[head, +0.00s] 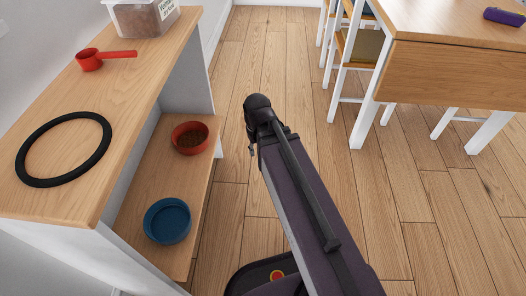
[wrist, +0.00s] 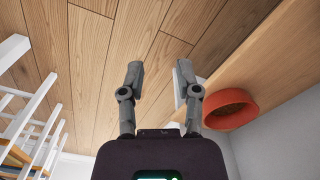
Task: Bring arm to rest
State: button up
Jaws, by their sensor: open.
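My gripper (wrist: 160,85) shows in the wrist view with its two fingers apart and nothing between them. Wooden floor and the edge of a low shelf lie beyond the fingertips. In the head view my arm reaches forward over the floor, to the right of the shelf unit; the gripper's fingers cannot be made out there.
A shelf unit (head: 110,122) stands left, bearing a black ring (head: 100,155), red scoop (head: 90,60) and clear container (head: 143,18). Its lower shelf holds a red bowl (head: 190,138) and blue bowl (head: 167,221). A table (head: 450,70) and chairs stand right. Floor between is clear.

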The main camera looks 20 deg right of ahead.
jog(key=shift+s+d+m, duration=0.65)
jog(key=shift+s+m, duration=0.15)
jog(key=shift+s, duration=0.05)
notch_tip(320, 180, up, 41)
jog(key=p, duration=4)
jog(key=shift+p, duration=0.4)
jog(key=shift+f, duration=0.15)
